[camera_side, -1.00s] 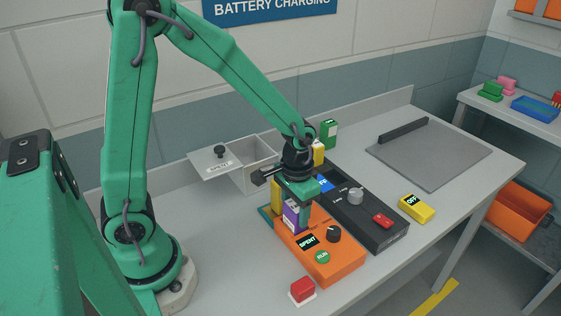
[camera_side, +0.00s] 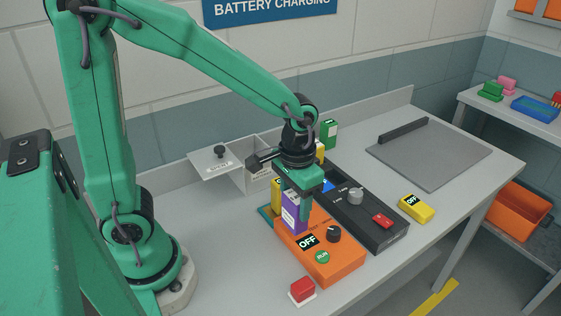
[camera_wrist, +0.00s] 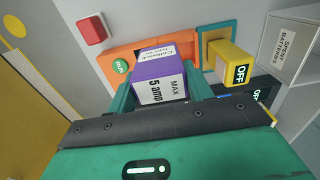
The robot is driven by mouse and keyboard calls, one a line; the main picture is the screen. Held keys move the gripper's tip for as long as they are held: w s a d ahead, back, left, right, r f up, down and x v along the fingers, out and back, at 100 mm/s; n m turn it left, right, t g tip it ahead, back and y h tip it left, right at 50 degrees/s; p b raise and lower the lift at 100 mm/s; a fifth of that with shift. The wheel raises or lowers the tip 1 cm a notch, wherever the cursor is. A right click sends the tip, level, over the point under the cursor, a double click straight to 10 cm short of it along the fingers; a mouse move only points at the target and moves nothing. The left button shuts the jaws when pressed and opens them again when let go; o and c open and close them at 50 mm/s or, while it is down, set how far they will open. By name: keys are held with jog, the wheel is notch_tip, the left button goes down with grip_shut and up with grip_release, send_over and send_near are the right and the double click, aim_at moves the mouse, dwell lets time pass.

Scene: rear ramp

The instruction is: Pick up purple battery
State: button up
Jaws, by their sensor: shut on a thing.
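The purple battery (camera_side: 293,217) stands upright between the fingers of my gripper (camera_side: 296,204), over the back part of the orange charger (camera_side: 330,262). More of its side shows than before, but I cannot tell how far its lower end is clear of the charger. In the wrist view the battery (camera_wrist: 170,68) shows a white label reading "5 amp MAX", with a finger of my gripper (camera_wrist: 163,88) on each side. The charger's display reads OFF.
A yellow block (camera_side: 276,190) stands close behind the battery. The black charger (camera_side: 370,222) lies to the right, a red button (camera_side: 303,289) in front. A grey open bin (camera_side: 256,177) is behind. Another yellow block (camera_side: 416,208) and a grey mat (camera_side: 430,155) lie farther right.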

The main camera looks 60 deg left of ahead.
jog(key=s+d+r, duration=0.4)
jog(key=s+d, duration=0.1)
jog(key=d, duration=0.1)
jog(key=shift+r, duration=0.4)
jog(key=shift+w, duration=0.1)
dwell(0.3)
notch_tip(320, 180, up, 5)
jog(key=w+a+n, duration=0.6)
jog(key=w+a, duration=0.1)
jog(key=a, duration=0.2)
jog(key=w+a+n, duration=0.2)
jog(key=a+n, duration=1)
jog(key=a, duration=1.3)
jog(key=shift+a+f, duration=0.15)
jog(key=shift+f, duration=4.05)
jog(key=shift+a+f, duration=0.15)
jog(key=shift+f, duration=4)
jog(key=shift+f, duration=0.1)
